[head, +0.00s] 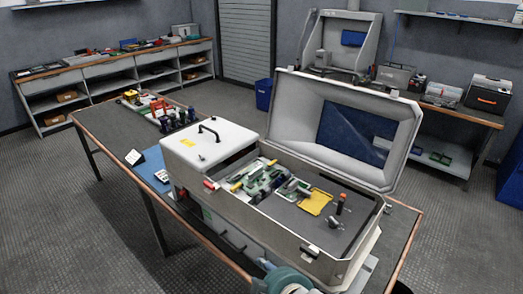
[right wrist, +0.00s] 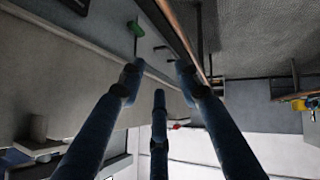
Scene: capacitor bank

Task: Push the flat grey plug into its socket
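An open grey case (head: 285,225) stands on the long table, its lid raised. Inside lie green circuit boards (head: 262,183), a yellow plate (head: 315,202) and small dark upright parts (head: 340,205). I cannot single out the flat grey plug or its socket among these small parts. A teal and grey part of my right arm or gripper (head: 285,279) shows at the bottom edge, in front of the case. In the right wrist view, the blue fingers of my right gripper (right wrist: 158,82) are spread with nothing between them. My left gripper is not in view.
A white box with a black handle (head: 209,140) adjoins the case's left side. Tools and dark parts (head: 175,120) stand on the table's far left. The raised lid (head: 345,125) blocks the back. Shelved benches (head: 120,75) line the walls, with open floor between.

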